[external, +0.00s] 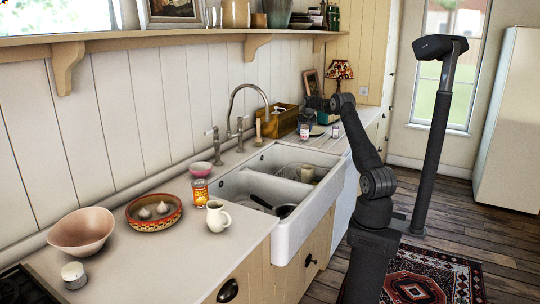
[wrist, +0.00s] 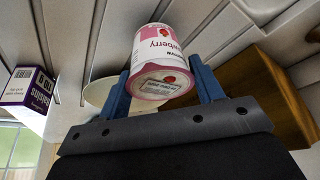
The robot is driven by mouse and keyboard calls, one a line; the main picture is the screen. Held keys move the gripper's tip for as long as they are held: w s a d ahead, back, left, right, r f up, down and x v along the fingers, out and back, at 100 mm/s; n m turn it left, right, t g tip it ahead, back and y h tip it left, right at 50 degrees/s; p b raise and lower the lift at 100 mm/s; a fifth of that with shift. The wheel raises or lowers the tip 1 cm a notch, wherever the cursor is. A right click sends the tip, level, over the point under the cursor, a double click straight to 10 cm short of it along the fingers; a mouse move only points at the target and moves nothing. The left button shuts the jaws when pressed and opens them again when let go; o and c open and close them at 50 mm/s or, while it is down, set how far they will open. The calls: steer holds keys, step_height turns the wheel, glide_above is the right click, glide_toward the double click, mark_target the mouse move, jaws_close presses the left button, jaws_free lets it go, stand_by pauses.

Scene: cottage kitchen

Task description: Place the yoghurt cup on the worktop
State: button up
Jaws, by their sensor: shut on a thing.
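The yoghurt cup (wrist: 160,48) is white and pink with a strawberry label. In the wrist view it sits between the two blue fingers of my gripper (wrist: 161,70), which is shut on it. In the external view my gripper (external: 305,118) is small and points down at the far end of the worktop (external: 247,226), beyond the sink, with the cup (external: 305,132) under it. Grooved pale surface shows behind the cup in the wrist view. I cannot tell whether the cup touches it.
A wooden box (external: 281,121) stands left of the cup. A purple and white carton (wrist: 30,88) stands on its other side. A pale round plate (wrist: 97,92) is partly hidden behind the cup. The double sink (external: 283,222) lies nearer the external camera.

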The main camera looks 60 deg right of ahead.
steer(key=shift+f, duration=0.8)
steer(key=shift+f, duration=0.1)
steer(key=o, duration=1.1)
steer(key=shift+f, duration=0.1)
steer(key=shift+o, duration=0.2)
steer(key=shift+r, duration=0.45)
steer(key=v, duration=1.1)
steer(key=shift+s+r, duration=0.15)
steer(key=shift+a, duration=0.1)
